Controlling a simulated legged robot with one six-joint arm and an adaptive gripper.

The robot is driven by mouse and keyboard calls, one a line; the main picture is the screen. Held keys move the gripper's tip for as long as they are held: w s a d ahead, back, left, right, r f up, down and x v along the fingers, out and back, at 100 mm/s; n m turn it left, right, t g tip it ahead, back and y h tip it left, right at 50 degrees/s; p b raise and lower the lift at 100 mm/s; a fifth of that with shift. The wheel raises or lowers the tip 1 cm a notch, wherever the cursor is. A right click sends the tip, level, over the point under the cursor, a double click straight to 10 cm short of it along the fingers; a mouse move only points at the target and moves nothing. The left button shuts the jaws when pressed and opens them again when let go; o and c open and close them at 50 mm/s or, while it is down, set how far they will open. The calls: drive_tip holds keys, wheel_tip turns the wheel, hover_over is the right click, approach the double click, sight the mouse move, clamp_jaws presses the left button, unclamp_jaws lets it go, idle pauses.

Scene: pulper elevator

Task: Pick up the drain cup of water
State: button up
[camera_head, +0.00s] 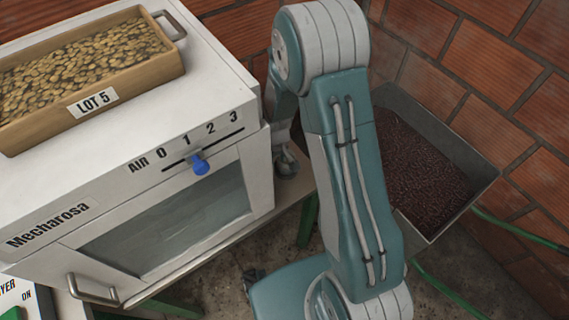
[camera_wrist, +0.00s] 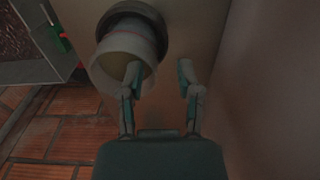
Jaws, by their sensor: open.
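A pale round cup (camera_wrist: 115,70) shows in the wrist view, left of the picture's middle, with its wide end towards the camera and a yellowish inside. A dark round fitting (camera_wrist: 130,14) sits at its far end, against a brownish surface. My gripper (camera_wrist: 160,70) is open, with nothing between its fingers. Its left fingertip overlaps the cup's mouth in the picture; I cannot tell whether they touch. The right finger is to the right of the cup. In the head view the cup is not visible, and my arm reaches down beside the machine's right side.
A white Mecharosa machine (camera_head: 185,150) with a blue slider knob (camera_head: 200,164) fills the left. A wooden LOT 5 tray (camera_head: 85,112) of beans lies on top. A metal bin (camera_head: 442,205) of dark beans stands right, by a brick wall (camera_head: 490,60) and green hose (camera_head: 515,231).

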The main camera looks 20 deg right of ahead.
sight(280, 165)
wheel_tip(280, 165, down, 2)
drive_tip(key=shift+s+f, duration=0.1)
drive_tip(key=shift+f, duration=0.15)
drive_tip(key=shift+d+f, duration=0.2)
drive_tip(key=shift+d, duration=0.25)
clamp_jaws()
drive_tip(key=shift+a, duration=0.3)
drive_tip(key=shift+d, duration=0.1)
